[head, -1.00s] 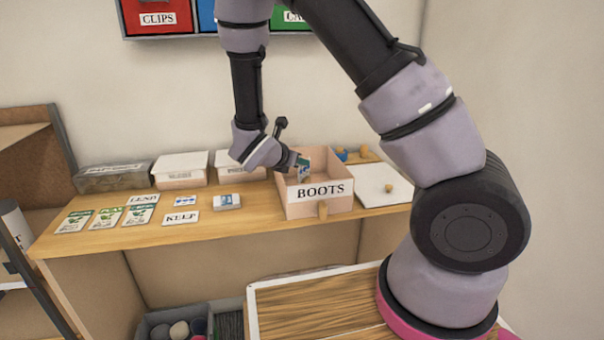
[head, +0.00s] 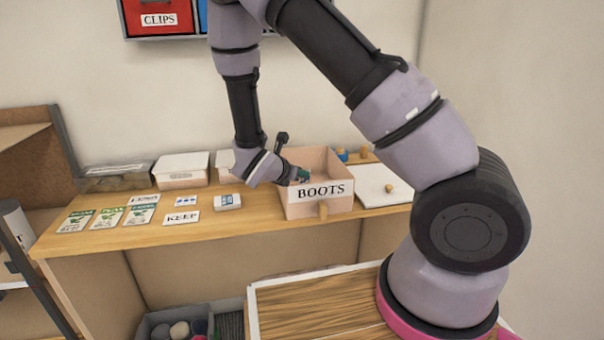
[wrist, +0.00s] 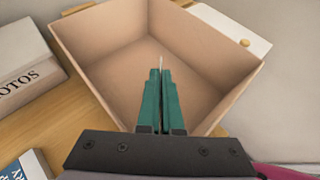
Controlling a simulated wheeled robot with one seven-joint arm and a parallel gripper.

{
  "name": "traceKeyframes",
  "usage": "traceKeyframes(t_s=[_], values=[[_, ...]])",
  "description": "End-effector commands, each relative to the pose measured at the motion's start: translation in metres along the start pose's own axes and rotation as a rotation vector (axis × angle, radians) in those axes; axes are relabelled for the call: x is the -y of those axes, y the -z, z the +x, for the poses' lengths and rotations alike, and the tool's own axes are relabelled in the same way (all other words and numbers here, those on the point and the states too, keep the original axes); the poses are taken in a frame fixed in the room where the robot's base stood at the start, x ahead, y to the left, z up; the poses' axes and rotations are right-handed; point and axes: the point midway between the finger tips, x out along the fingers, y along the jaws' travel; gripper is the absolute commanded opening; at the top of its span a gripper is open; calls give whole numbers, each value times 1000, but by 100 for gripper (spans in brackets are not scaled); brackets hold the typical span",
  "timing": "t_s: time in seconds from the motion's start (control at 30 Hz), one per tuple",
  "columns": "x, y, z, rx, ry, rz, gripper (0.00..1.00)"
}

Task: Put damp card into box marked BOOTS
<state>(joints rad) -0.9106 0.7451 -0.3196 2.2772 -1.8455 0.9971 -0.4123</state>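The open box marked BOOTS (head: 300,211) stands near the right end of the wooden shelf, its label facing out. In the wrist view its cardboard wall (wrist: 95,48) surrounds my fingers. My gripper (head: 303,175) reaches into the box opening from the left, its fingers partly hidden behind the front wall. In the wrist view my gripper (wrist: 160,80) has its green fingers close together on a thin card (wrist: 161,62), seen edge-on between the tips. The card is over the inside of the box, whose visible floor looks empty. Its face and dampness cannot be seen.
A white lid (head: 382,186) with a knob lies right of the box. Closed boxes (head: 181,168) line the wall. Several cards (head: 107,217), a KEEP label (head: 181,218) and a small card stack (head: 228,201) lie on the shelf to the left.

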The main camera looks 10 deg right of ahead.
Motion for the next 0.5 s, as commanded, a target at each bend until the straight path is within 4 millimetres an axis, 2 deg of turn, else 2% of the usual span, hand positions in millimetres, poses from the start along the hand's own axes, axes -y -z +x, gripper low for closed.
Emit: traceKeyframes(t_s=[0.03, 0.07, 0.1, 0.37, 0.5], values=[[3, 8, 1, -12, 3, -19, 14], [3, 9, 1, -12, 3, -19, 25], [3, 9, 1, -13, 3, -20, 32], [4, 10, 0, -15, 4, -22, 32], [4, 5, -3, -16, 3, -21, 32]])
